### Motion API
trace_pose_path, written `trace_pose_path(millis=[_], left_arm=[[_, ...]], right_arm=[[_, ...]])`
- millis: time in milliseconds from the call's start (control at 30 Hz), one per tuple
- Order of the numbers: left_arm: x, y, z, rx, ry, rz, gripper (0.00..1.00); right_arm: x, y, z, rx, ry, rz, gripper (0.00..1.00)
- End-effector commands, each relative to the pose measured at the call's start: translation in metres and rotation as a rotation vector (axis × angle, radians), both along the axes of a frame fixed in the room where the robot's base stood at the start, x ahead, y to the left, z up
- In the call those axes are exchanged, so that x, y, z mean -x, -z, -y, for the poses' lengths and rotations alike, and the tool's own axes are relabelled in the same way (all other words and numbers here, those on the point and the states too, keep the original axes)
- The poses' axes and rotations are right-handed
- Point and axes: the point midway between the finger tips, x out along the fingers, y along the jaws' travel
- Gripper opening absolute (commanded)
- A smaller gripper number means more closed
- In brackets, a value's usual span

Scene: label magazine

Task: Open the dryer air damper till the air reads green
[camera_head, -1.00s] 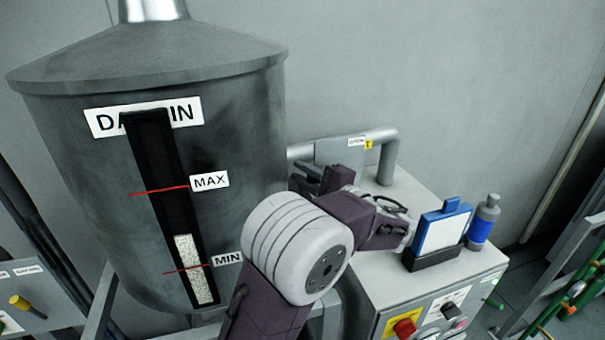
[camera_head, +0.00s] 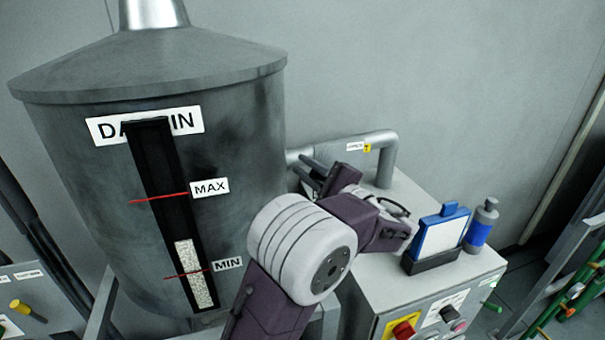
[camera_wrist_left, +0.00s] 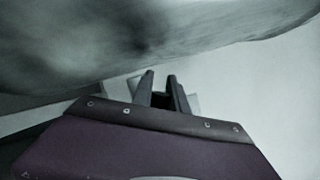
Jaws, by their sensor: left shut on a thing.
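My left gripper (camera_head: 308,172) reaches behind the day bin's right side, at the pipe over the grey cabinet. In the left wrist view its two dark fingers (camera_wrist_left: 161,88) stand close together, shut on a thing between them. That thing is mostly hidden; by its place it seems to be the damper handle. The air pipe (camera_head: 381,143) bends down into the cabinet top and bears a small white label with a yellow tag (camera_head: 367,148). The label is too small to read. I see no green air reading. My right gripper is in neither view.
The big grey bin (camera_head: 80,150) stands close to my left arm; its level lies near the MIN line. A blue-framed holder (camera_head: 438,232) and a blue-banded bottle (camera_head: 481,226) stand on the cabinet (camera_head: 385,285).

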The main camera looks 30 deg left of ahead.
Motion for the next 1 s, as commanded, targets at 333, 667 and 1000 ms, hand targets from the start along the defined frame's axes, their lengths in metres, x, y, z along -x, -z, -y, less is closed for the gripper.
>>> trace_pose_path(millis=[333, 667, 1000], left_arm=[[-0.0004, -0.0018, 0.0004, -0.009, 0.000, -0.007, 0.39], [-0.0006, -0.0017, 0.0004, -0.007, 0.001, -0.007, 0.41], [0.0018, 0.0064, -0.0015, 0.029, 0.000, 0.035, 0.41]], right_arm=[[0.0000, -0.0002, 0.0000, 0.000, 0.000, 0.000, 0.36], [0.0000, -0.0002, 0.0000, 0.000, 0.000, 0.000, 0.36], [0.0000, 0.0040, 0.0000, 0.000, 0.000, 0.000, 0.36]])
